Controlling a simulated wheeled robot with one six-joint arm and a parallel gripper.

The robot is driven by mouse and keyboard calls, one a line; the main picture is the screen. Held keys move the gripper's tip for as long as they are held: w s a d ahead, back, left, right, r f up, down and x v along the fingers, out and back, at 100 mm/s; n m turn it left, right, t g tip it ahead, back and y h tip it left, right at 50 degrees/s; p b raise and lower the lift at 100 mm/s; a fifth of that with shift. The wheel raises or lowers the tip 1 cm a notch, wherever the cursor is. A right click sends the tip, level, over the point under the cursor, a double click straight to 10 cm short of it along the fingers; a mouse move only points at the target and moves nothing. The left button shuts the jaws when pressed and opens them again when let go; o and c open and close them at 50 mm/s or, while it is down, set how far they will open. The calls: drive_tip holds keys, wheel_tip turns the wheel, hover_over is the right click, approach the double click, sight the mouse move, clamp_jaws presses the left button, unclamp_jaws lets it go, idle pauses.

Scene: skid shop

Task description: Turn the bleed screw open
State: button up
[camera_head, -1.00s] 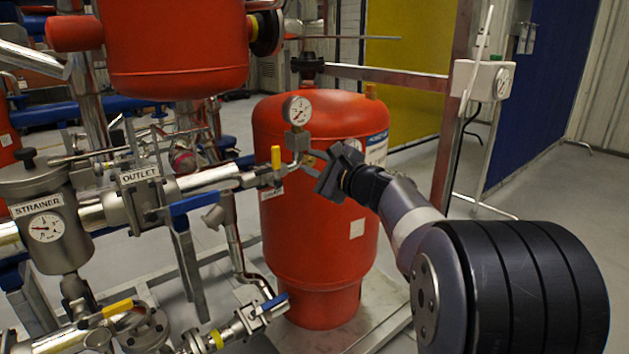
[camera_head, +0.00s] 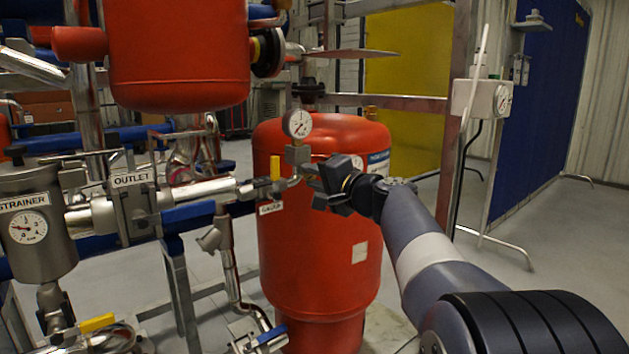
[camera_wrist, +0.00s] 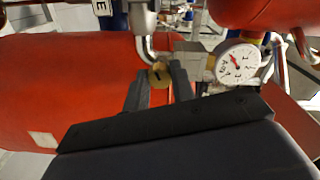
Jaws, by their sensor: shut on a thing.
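The bleed screw (camera_wrist: 160,75) is a small brass piece with a dark slot, below the bent end of a steel pipe in the wrist view. My gripper (camera_wrist: 159,84) has one grey finger on each side of it and is shut on it. In the head view my gripper (camera_head: 311,178) is at the fitting below the round pressure gauge (camera_head: 298,124), in front of the red tank (camera_head: 315,240). The screw is hard to make out there behind the fingers. The gauge also shows just right of the fingers in the wrist view (camera_wrist: 237,64).
A yellow-handled valve (camera_head: 275,168) sits on the pipe just left of my gripper. A second red vessel (camera_head: 178,55) hangs at upper left. The strainer (camera_head: 35,225) and outlet piping fill the left. Open floor lies at right.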

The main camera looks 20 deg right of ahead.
drive_tip(key=n, duration=0.6)
drive_tip(key=shift+f, duration=0.1)
drive_tip(key=n, duration=0.5)
drive_tip(key=shift+n, duration=0.4)
drive_tip(key=o, duration=1)
drive_tip(key=shift+s+d, duration=0.1)
drive_tip(key=p+v, duration=0.1)
drive_tip(key=v, duration=0.9)
drive_tip(key=shift+s, duration=0.3)
